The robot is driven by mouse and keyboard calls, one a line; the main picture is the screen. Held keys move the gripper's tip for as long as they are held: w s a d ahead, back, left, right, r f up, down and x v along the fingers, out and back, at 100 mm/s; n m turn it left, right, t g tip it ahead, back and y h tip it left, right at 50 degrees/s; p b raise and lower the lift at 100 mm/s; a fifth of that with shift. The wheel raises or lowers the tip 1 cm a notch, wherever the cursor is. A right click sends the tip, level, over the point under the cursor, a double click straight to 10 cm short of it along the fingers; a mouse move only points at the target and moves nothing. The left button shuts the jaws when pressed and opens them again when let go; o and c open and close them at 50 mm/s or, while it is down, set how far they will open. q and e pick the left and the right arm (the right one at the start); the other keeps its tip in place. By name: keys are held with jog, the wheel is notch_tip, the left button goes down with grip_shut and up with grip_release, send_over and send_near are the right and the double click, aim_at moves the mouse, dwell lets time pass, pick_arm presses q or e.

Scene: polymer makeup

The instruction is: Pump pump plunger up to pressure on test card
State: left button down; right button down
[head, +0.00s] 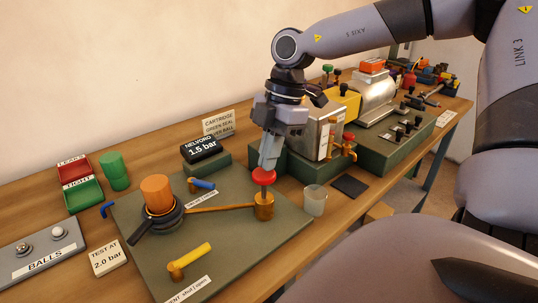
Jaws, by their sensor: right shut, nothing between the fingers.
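My right gripper (267,166) points down with its fingers shut and empty. Its fingertips are right above the red knob of the pump plunger (263,177), at or very near its top; I cannot tell whether they touch. The plunger rises from a small brass pump body (263,207) on a green board. A brass tube runs from the pump to a dark clamp holding an orange cylinder (157,193). The test card (107,257) reads "TEST AT 2.0 bar". A black display (203,149) reads "NELVORD 1.5 bar". My left gripper is not in view.
A blue-handled valve (202,184) and a yellow-handled valve (190,258) sit on the board (230,262). A clear cup (314,201) stands right of the pump. Red and green trays (84,194), a green cylinder (114,171) and a balls tray (42,252) are left. Machines stand behind right.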

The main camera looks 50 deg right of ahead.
aim_at(270, 172)
jog(key=shift+f, duration=0.3)
jog(key=shift+f, duration=0.1)
notch_tip(270, 172, down, 2)
jog(key=shift+f+b, duration=0.2)
jog(key=shift+b, duration=1.05)
jog(key=shift+f+b, duration=0.5)
jog(key=shift+f, duration=0.05)
jog(key=shift+s, duration=0.1)
